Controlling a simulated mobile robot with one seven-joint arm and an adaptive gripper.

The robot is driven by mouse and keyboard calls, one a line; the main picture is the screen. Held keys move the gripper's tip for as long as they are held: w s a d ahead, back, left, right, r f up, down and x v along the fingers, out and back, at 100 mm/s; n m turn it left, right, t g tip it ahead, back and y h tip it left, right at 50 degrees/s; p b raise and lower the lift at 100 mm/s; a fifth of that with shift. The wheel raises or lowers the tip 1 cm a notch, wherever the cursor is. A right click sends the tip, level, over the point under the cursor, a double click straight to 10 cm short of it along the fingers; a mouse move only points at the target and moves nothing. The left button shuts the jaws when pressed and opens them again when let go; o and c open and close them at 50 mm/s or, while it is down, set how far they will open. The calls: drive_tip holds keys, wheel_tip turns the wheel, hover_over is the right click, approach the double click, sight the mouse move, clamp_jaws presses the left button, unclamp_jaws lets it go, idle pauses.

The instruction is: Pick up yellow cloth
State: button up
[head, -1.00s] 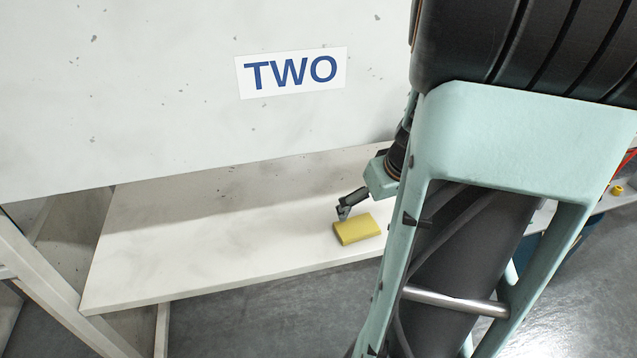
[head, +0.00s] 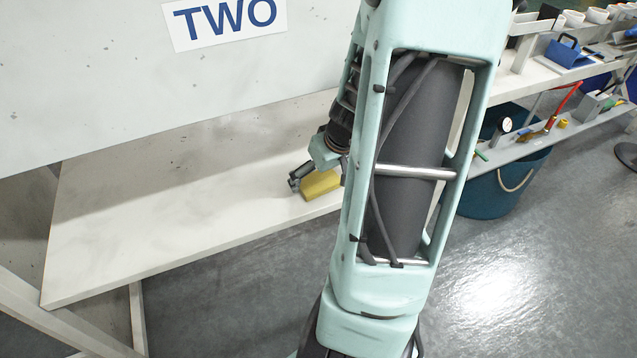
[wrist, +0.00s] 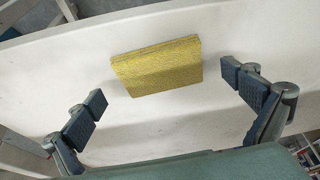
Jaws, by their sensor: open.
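The yellow cloth (head: 321,185) is a folded, block-like pad lying on the white shelf (head: 190,190). In the wrist view the cloth (wrist: 158,66) lies between and a little beyond the two fingertips, with white surface around it. My gripper (wrist: 168,100) is open and empty, one finger on each side. In the head view one finger of my gripper (head: 296,179) shows at the left side of the cloth. My arm hides the right end of the cloth and the rest of the gripper there.
A white panel marked TWO (head: 225,20) rises behind the shelf. The shelf's left part is bare. At the right, a teal bucket (head: 500,180) stands on the floor by a bench holding a blue tool (head: 568,52) and other items.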

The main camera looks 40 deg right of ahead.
drive_tip(key=shift+w+f, duration=0.3)
drive_tip(key=shift+f, duration=0.3)
drive_tip(key=c, duration=1.2)
drive_tip(key=shift+o, duration=0.2)
drive_tip(key=shift+r, duration=0.1)
